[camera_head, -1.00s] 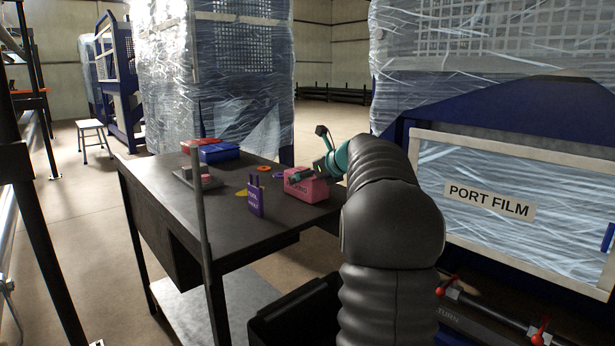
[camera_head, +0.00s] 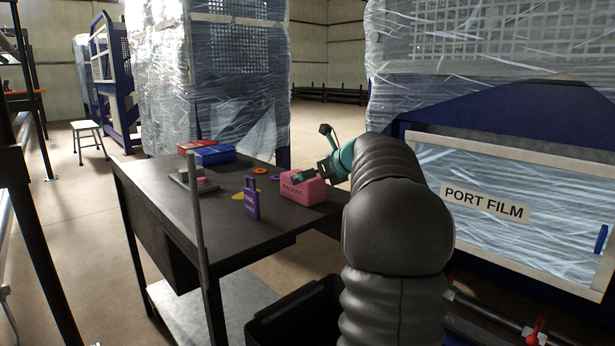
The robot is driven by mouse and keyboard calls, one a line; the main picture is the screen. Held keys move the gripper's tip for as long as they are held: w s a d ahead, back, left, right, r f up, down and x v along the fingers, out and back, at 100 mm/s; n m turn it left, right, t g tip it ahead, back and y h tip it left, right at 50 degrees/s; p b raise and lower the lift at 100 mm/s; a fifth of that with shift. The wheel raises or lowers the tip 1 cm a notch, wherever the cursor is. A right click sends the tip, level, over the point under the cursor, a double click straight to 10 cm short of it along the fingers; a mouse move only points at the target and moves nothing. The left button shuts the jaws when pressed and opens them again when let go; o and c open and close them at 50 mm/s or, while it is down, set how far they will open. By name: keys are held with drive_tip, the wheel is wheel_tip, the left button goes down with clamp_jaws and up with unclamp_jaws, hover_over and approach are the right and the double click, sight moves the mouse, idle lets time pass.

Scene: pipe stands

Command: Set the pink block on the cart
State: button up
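The pink block (camera_head: 303,191), with dark lettering on its front, sits upright near the right edge of a dark table (camera_head: 222,223). My gripper (camera_head: 304,176) reaches in from the right, at the block's top and back. Its fingers are small and partly merge with the block, so I cannot tell whether they grip it or are open. I see no gap between block and tabletop. No separate cart is clearly recognisable; the dark table has a lower shelf (camera_head: 225,305), and I cannot tell whether it is the cart.
A purple block (camera_head: 252,199) stands left of the pink one. Rings, a blue box (camera_head: 215,155), a red box (camera_head: 197,146) and a small grey fixture (camera_head: 195,180) are also on the table. A grey post (camera_head: 197,215) rises in front. A black bin (camera_head: 300,318) stands below right.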

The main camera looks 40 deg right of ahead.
drive_tip(key=shift+p+v, duration=0.55)
drive_tip(key=shift+v, duration=1.35)
drive_tip(key=s+a+n, duration=0.1)
drive_tip(key=a+n, duration=0.1)
drive_tip(key=a, duration=0.3)
drive_tip(key=s+a+f+n+g, duration=0.1)
drive_tip(key=s+a+n, duration=0.1)
drive_tip(key=a, duration=0.3)
drive_tip(key=s+a+n+g+y, duration=0.1)
drive_tip(key=a+n, duration=0.3)
drive_tip(key=a, duration=0.1)
drive_tip(key=shift+s+a+f, duration=0.15)
drive_tip(key=shift+s+f, duration=0.05)
drive_tip(key=shift+f, duration=0.1)
drive_tip(key=s+a+f+n+g+h, duration=0.15)
drive_tip(key=s+a+f+n, duration=0.25)
drive_tip(key=s+a+n, duration=0.45)
drive_tip(key=s+a+f+n+g+y, duration=0.15)
drive_tip(key=s+a+f+n, duration=0.25)
drive_tip(key=s+a+n, duration=0.45)
drive_tip(key=s+a+f+n+g+h, duration=0.1)
drive_tip(key=s+a+f+n+h, duration=0.1)
drive_tip(key=s+f+n, duration=0.5)
drive_tip(key=s+n, duration=0.2)
drive_tip(key=s, duration=0.2)
drive_tip(key=shift+a+h, duration=0.3)
drive_tip(key=shift+s, duration=0.1)
